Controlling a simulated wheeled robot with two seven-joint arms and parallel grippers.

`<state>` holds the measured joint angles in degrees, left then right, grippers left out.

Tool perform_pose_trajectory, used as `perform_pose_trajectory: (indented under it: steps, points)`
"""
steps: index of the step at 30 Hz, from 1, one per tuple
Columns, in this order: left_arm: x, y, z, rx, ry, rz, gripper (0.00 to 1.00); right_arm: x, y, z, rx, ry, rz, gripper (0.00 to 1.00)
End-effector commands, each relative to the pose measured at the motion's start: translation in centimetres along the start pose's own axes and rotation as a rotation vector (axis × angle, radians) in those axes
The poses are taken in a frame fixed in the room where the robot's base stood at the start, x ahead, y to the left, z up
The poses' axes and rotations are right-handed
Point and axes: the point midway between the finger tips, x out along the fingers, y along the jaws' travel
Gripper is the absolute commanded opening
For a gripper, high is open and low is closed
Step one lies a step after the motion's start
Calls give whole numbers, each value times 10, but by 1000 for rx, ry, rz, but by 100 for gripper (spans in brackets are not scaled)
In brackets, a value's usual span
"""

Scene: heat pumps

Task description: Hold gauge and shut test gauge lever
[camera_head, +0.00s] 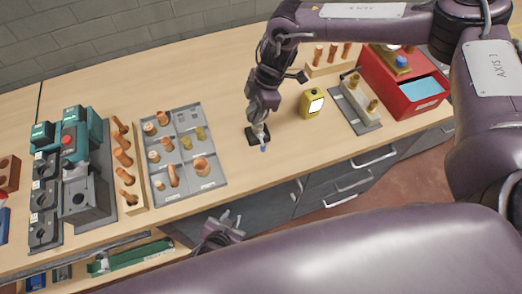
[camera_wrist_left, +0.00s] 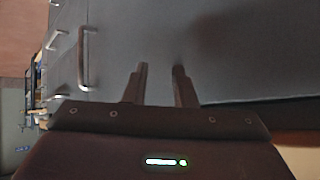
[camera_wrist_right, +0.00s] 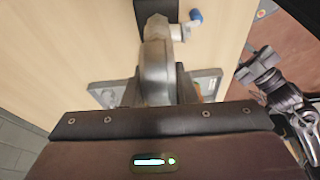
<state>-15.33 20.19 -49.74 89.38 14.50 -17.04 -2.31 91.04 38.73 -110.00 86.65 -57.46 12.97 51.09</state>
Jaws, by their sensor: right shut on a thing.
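The test gauge (camera_wrist_right: 156,72) has a round silver body, seen edge-on between the fingers of my right gripper (camera_wrist_right: 156,85) in the right wrist view. The gripper is shut on it. A metal valve fitting (camera_wrist_right: 158,30) with a blue-tipped lever (camera_wrist_right: 195,16) is at the gauge's far end. In the head view my right gripper (camera_head: 262,112) is over the table, with the blue lever tip (camera_head: 264,149) below it. My left gripper (camera_head: 226,226) is in front of the table edge, away from the gauge. Its fingers (camera_wrist_left: 160,70) are apart and empty.
A grey tray (camera_head: 160,205) of copper fittings lies left of the gauge, with teal-and-grey machines beyond it. A yellow device (camera_head: 312,103) and a red box (camera_head: 385,80) stand to the right. Drawers (camera_head: 325,180) with handles are below the table edge.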

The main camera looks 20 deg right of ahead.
Motion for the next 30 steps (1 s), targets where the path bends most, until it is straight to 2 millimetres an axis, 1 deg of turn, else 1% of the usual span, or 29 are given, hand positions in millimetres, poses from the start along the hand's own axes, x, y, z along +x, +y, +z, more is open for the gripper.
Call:
perform_pose_trajectory:
  steps: [1, 2, 3, 5, 6, 7, 8, 9, 10, 12, 14, 17, 20, 27, 30]
  points:
    - [-14, 17, -29, 12, 56, 30, 24, -1, 0, -1, 0, 1, 1, 0]
    - [-22, 26, -44, 17, 85, 47, 24, -1, 0, -1, 0, 1, 1, 0]
    - [-34, 38, -62, 19, 121, 69, 24, -1, 0, -1, 0, 1, 1, 0]
    - [-49, 50, -89, 9, 172, 90, 24, -1, 0, -1, 0, 1, 1, 0]
    - [-56, 49, -111, -20, 213, 85, 24, -1, 0, -1, 0, 1, 1, 0]
    - [-58, 44, -126, -49, 238, 70, 24, -1, 0, -1, 0, 1, 1, 0]
    - [-60, 38, -139, -77, 261, 58, 24, -1, 0, -1, 0, 1, 1, 0]
    - [-60, 29, -151, -109, 282, 37, 24, -1, 0, -1, 0, 1, 1, 0]
    - [-62, 25, -159, -128, 297, 26, 24, -1, 0, -1, 0, 1, 1, 0]
    - [-62, 15, -172, -163, 320, 6, 24, -1, 1, -1, 0, 1, 1, 0]
    - [-61, 10, -178, -179, 330, -4, 24, -1, 1, -1, 0, 1, 1, 0]
    - [-53, 7, -184, -188, 337, -11, 24, -1, 1, -1, 0, 1, 1, 0]
    - [-38, 6, -190, -187, 337, -10, 24, -1, 1, -1, -1, 1, 1, 0]
    - [9, 5, -205, -186, 335, -9, 24, -1, 1, -1, 0, 1, 2, 0]
    - [25, 4, -211, -186, 335, -10, 24, -1, 1, -1, -1, 1, 2, 0]
